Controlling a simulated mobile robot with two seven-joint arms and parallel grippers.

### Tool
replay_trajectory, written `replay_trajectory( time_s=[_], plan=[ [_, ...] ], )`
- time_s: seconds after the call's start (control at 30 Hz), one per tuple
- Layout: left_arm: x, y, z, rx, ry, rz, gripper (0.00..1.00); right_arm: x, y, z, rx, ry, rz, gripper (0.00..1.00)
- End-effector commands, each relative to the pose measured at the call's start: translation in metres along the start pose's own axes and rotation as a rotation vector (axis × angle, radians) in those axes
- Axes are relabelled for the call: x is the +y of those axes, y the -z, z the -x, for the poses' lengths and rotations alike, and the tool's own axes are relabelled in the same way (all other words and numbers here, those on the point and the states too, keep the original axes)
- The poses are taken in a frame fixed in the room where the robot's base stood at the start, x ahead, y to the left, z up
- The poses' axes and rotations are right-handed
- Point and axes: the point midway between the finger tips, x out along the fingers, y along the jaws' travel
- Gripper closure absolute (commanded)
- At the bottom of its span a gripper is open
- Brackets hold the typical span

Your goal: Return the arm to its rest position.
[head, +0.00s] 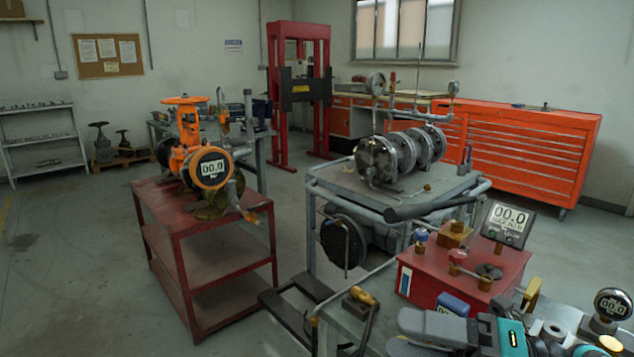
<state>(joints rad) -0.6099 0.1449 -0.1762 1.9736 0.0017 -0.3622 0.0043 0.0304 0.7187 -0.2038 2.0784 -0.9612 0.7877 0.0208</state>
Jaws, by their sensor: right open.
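An orange gate valve (185,135) with a handwheel on top stands upright on a red cart (204,248) at the left. A round orange gauge (209,168) reading 00.0 sits on its front. My right gripper (408,334) is low at the bottom right, beside the red test box and far from the valve. Its jaws are open, and I see nothing held in them. The bottom edge cuts off part of it and its arm. My left gripper is out of view.
A red box (462,280) with a 00.0 display (508,220) stands on the near right bench. A small gauge (611,305) is right of my gripper. A flanged pump assembly (395,160) rests on the middle table. Floor at the left is clear.

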Motion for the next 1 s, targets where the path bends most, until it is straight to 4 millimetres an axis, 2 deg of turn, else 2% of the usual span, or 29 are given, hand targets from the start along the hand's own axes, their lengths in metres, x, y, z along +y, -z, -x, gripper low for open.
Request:
replay_trajectory(
  time_s=[0.07,0.13,0.17,0.23,0.33,0.4,0.5,0.6,0.7,0.8,1.0],
  plan=[
    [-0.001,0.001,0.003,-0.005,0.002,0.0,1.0,-0.011,-0.014,0.003,-0.213,-0.123,-0.244,0.38],
    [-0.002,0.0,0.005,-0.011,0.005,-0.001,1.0,-0.032,-0.026,0.014,-0.412,-0.201,-0.463,0.38],
    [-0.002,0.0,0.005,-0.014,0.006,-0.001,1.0,-0.045,-0.029,0.021,-0.498,-0.226,-0.56,0.38],
    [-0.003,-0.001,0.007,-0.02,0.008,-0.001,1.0,-0.083,-0.028,0.04,-0.702,-0.262,-0.794,0.38],
    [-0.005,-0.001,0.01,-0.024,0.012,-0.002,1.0,-0.147,-0.003,0.069,-0.981,-0.268,-1.13,0.38],
    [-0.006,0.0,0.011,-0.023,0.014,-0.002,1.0,-0.185,0.025,0.084,-1.133,-0.25,-1.326,0.38],
    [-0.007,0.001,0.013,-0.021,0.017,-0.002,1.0,-0.223,0.068,0.098,-1.293,-0.21,-1.547,0.38],
    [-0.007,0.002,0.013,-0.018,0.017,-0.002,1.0,-0.245,0.103,0.105,-1.394,-0.174,-1.698,0.38],
    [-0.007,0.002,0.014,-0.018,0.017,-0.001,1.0,-0.256,0.123,0.107,-1.445,-0.151,-1.781,0.38],
    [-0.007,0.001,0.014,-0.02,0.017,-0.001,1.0,-0.26,0.131,0.108,-1.463,-0.142,-1.812,0.38],
    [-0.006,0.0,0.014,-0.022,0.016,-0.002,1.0,-0.26,0.131,0.108,-1.463,-0.141,-1.812,0.38]
  ],
)
